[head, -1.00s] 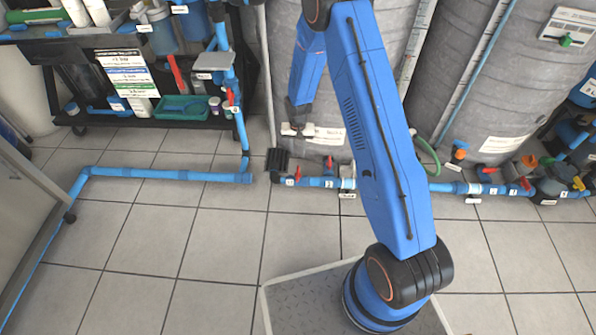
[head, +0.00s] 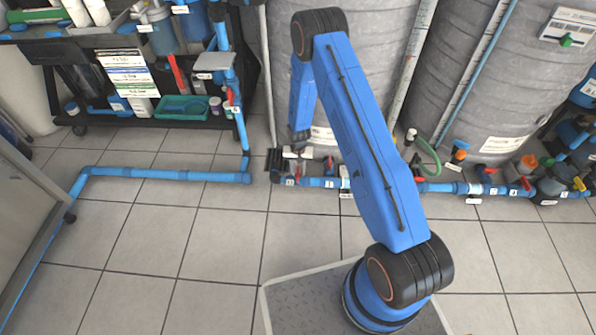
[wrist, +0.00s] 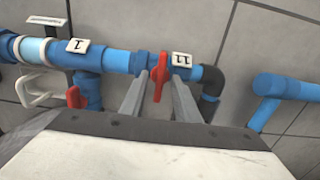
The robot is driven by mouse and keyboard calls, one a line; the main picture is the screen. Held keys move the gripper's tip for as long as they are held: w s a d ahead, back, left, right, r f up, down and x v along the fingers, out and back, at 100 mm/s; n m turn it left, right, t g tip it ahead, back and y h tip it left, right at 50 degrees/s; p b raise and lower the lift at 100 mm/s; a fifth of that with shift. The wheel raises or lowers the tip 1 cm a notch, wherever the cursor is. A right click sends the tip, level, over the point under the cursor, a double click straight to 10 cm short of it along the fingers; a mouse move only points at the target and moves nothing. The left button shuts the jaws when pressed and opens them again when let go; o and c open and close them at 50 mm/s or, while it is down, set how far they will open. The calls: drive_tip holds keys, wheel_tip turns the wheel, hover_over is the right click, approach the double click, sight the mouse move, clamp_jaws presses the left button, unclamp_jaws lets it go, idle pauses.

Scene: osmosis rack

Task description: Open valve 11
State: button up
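Valve 11 has a red handle (wrist: 160,72) on a blue pipe, beside a white tag marked 11 (wrist: 182,59). The handle lies crosswise to the pipe in the wrist view. My gripper (wrist: 159,84) is open, with one grey finger on each side of the handle. A small gap seems to show on both sides, but I cannot tell if either finger touches it.
Valve 1, with a red handle (wrist: 76,97) and a tag (wrist: 77,46), sits just left on the same pipe in the wrist view. A black elbow (wrist: 211,84) ends the pipe at right. Large grey tanks (head: 350,70) stand behind. The tiled floor in front (head: 200,240) is clear.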

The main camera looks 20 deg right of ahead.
drive_tip(key=shift+f, duration=0.15)
clamp_jaws()
drive_tip(key=shift+n, duration=0.4)
drive_tip(key=n, duration=1.1)
drive_tip(key=shift+n, duration=0.4)
drive_tip(key=n, duration=0.5)
drive_tip(key=shift+n, duration=0.3)
